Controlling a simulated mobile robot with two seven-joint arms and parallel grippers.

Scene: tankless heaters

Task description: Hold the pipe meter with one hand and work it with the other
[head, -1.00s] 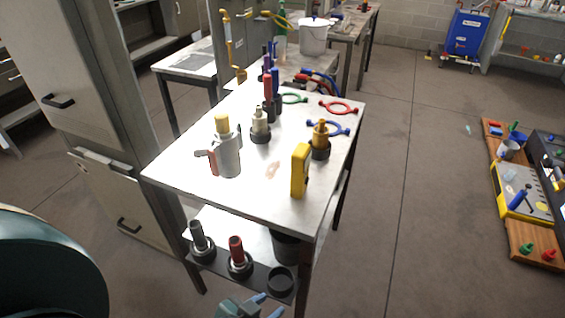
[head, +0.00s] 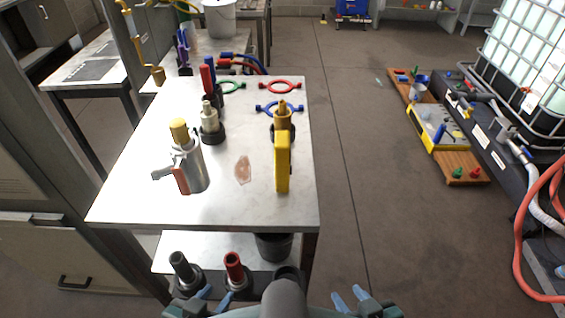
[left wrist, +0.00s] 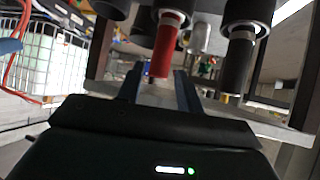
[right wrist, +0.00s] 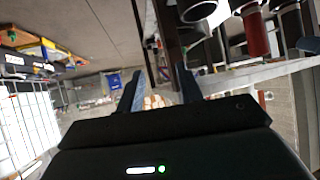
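A yellow upright device (head: 282,166), which I take to be the pipe meter, stands near the front right of the metal table (head: 135,195). Its face is not readable. A grey metal canister with a yellow cap and red-grey handle (head: 192,168) stands left of it. My left gripper (head: 214,295) is open and empty, low in front of the table, by the lower shelf. In the left wrist view a red-topped tube (left wrist: 165,50) shows beyond its fingers. My right gripper (head: 349,296) is open and empty, low and to the right of the table's front corner.
The lower shelf holds a grey-topped tube (head: 181,268), a red-topped tube (head: 234,267) and a dark bucket (head: 272,247). Floor (head: 350,190) right of the table is clear.

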